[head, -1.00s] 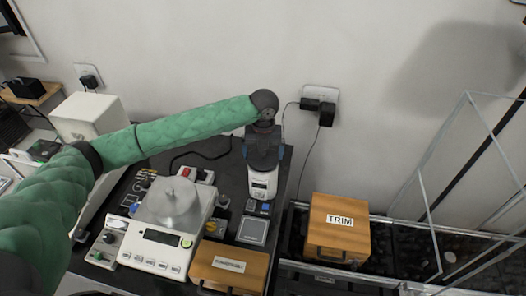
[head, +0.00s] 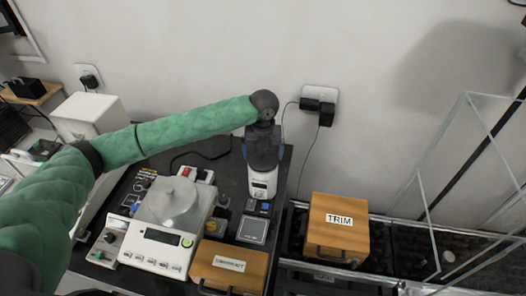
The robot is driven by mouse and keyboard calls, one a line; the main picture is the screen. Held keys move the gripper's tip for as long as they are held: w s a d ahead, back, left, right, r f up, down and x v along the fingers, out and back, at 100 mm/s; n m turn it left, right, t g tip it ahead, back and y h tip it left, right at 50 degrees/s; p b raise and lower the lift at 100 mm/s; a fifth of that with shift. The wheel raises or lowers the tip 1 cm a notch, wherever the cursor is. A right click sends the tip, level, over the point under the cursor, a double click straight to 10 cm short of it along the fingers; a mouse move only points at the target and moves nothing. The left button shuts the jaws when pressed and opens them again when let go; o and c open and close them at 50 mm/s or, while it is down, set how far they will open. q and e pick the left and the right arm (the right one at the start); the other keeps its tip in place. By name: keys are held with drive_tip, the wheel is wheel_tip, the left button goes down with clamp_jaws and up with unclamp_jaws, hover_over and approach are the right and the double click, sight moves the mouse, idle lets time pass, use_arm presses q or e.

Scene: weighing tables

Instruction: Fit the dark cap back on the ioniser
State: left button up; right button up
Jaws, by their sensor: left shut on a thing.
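My left gripper (head: 264,158) is at the back of the dark table, pointing down over the white ioniser (head: 262,184). The ioniser stands upright, with a small display on its front. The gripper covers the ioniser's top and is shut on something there. The dark cap cannot be told apart from the dark gripper, so I cannot see whether it is in the jaws or touching the ioniser. My right gripper is not in view.
A balance (head: 158,249) with a domed cover stands left of the ioniser. In front are a small grey-topped device (head: 252,230) and a wooden box (head: 226,268). A wooden box labelled TRIM (head: 338,236) and clear panels stand to the right.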

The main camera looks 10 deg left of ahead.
use_arm(q)
drive_tip(key=shift+f, duration=0.6)
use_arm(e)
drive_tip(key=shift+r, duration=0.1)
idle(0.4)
use_arm(q)
drive_tip(key=o, duration=0.6)
drive_tip(key=shift+o, duration=0.2)
drive_tip(key=shift+r, duration=0.1)
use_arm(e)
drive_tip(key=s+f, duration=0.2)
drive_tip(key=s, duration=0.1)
use_arm(q)
wheel_tip(320, 180, up, 6)
drive_tip(key=b, duration=0.3)
drive_tip(key=shift+r, duration=0.8)
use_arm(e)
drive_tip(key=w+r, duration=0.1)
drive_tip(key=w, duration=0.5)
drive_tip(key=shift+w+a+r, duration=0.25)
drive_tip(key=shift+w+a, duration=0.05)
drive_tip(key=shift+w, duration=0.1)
